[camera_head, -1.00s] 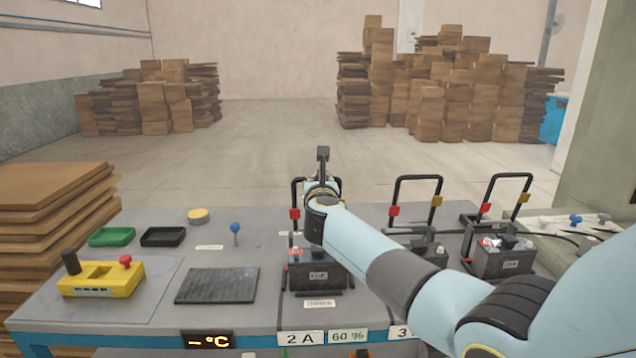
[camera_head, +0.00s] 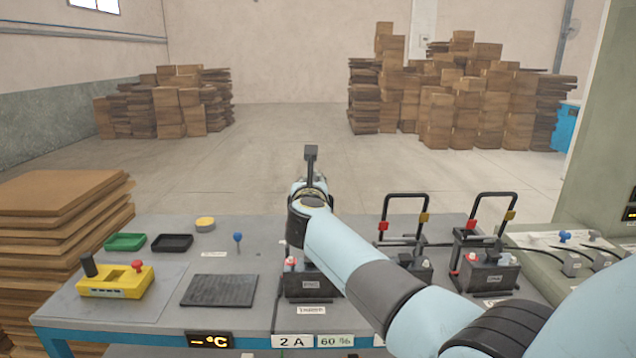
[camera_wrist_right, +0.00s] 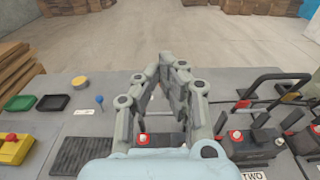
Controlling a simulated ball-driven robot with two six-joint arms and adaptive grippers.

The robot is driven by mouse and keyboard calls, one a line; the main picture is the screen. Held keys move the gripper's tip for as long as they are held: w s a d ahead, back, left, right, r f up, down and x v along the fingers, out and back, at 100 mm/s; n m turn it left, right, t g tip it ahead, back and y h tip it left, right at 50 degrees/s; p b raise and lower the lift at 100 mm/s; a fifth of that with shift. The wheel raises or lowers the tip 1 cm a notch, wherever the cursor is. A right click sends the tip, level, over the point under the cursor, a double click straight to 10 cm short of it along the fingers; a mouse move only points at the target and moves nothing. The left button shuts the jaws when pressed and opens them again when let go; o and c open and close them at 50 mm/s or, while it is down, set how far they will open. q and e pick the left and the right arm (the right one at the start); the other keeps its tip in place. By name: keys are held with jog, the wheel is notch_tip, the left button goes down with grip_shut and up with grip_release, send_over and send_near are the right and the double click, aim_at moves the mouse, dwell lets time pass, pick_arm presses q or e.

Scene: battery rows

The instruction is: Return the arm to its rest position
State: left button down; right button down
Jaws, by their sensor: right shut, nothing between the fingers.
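My right arm reaches in from the right in the head view. My left gripper is in neither view.
Two more batteries with upright black handles, the middle one (camera_head: 413,268) and the right one (camera_head: 487,276), stand to the right on the grey table. A yellow control box (camera_head: 115,283), a dark mat (camera_head: 218,290), green tray (camera_head: 125,242) and black tray (camera_head: 172,243) lie left. Open floor lies behind.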

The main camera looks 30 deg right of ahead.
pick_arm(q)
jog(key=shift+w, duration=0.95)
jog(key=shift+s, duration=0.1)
